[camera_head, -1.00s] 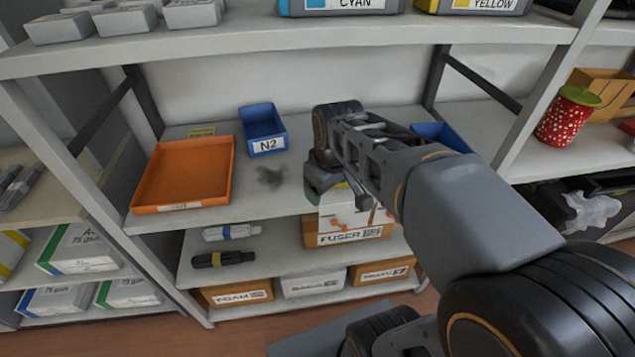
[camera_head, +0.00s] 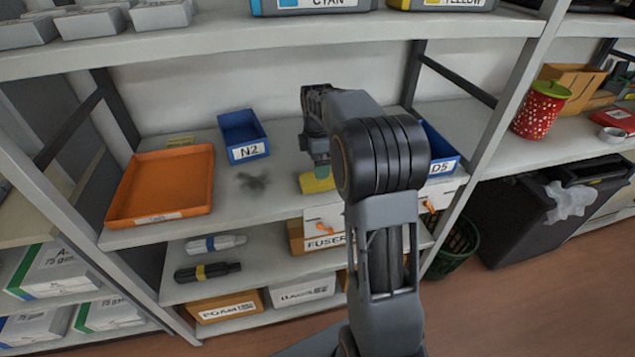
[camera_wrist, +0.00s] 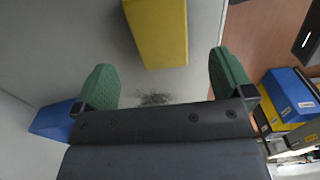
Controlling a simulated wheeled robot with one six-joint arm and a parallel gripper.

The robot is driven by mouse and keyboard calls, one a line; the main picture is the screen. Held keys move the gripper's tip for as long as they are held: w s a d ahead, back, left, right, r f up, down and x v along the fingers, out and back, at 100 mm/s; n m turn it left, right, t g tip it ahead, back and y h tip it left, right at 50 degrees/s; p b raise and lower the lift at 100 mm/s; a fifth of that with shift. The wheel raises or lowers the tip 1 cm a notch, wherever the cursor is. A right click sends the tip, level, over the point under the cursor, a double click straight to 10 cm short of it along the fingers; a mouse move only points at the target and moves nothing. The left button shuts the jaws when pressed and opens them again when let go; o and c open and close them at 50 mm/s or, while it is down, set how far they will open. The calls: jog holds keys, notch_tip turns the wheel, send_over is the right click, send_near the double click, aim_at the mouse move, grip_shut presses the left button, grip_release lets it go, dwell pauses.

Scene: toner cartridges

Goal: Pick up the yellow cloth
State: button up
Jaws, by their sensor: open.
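The yellow cloth (camera_head: 316,183) lies on the middle shelf, right of a dark smudge (camera_head: 254,181). It looks like a thick, block-like fold and is partly hidden by my arm in the head view. My gripper (camera_head: 318,166) is above the shelf by the cloth. In the wrist view my gripper (camera_wrist: 163,82) shows two green fingers spread wide with nothing between them. The yellow cloth (camera_wrist: 157,30) is beyond the fingertips, near the top centre. Whether the fingers are level with it is unclear.
An orange tray (camera_head: 160,184) and blue N2 bin (camera_head: 243,136) stand left on the same shelf. A blue D5 bin (camera_head: 441,148) stands to the right, close to my arm. The upper shelf (camera_head: 300,38) overhangs. A FUSER box (camera_head: 318,243) is below.

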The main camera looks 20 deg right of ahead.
jog(key=shift+f, duration=3.45)
jog(key=c, duration=1)
jog(key=shift+r, duration=0.1)
jog(key=shift+r, duration=0.6)
jog(key=a+r, duration=0.1)
jog(key=r, duration=0.1)
jog(key=s+a+r, duration=0.1)
jog(key=r, duration=0.2)
jog(key=s+a+r, duration=0.1)
jog(key=a+r, duration=0.1)
jog(key=shift+s+r, duration=0.15)
jog(key=shift+s, duration=0.1)
jog(key=s+a+r, duration=0.4)
jog(key=s+a, duration=0.1)
jog(key=a, duration=0.3)
jog(key=shift+r+b, duration=0.2)
jog(key=shift+b, duration=0.25)
